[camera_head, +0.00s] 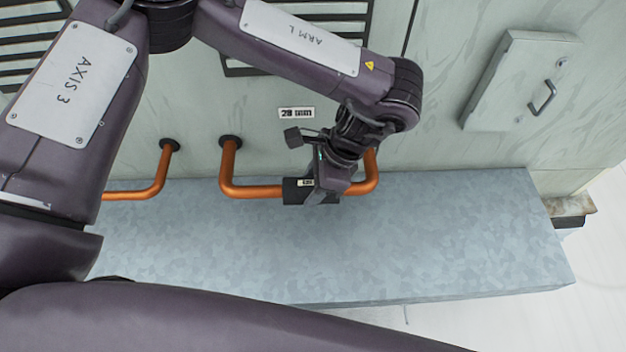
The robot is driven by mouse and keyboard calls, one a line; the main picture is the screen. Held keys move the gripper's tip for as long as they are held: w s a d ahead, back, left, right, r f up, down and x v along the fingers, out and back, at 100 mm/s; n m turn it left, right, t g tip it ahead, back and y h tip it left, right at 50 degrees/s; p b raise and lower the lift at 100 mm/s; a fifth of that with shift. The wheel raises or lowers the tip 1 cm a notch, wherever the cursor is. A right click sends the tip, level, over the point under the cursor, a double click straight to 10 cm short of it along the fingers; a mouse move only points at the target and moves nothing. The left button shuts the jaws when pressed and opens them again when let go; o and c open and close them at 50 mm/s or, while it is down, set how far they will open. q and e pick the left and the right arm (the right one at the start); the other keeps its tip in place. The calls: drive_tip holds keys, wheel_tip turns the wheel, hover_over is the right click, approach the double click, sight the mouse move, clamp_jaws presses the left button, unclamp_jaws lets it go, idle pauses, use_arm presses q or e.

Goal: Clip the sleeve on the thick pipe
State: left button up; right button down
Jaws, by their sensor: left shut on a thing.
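The thick copper pipe (256,191) comes out of the pale cooler wall, runs level above the metal ledge and bends back into the wall on the right. A black sleeve (293,193) with a small pale label sits at the middle of its level run. I cannot tell whether the sleeve is fully around the pipe or only against it. My left gripper (318,196) reaches down from above and is shut on the sleeve at its right part. The gripper and wrist hide that end of the sleeve and some pipe behind it. My right gripper is not in view.
A second copper pipe (150,191) bends out of the wall at the left. A "28 mm" label (296,113) is on the wall above the thick pipe. A panel with a handle (543,96) is at the upper right. The galvanized ledge (440,235) is clear on the right.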

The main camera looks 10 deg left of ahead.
use_arm(q)
drive_tip(key=o, duration=1.1)
drive_tip(key=b+v, duration=0.1)
drive_tip(key=v, duration=0.6)
drive_tip(key=shift+d+b, duration=0.1)
drive_tip(key=shift+b, duration=0.2)
drive_tip(key=shift+d+r, duration=0.1)
drive_tip(key=shift+r, duration=0.25)
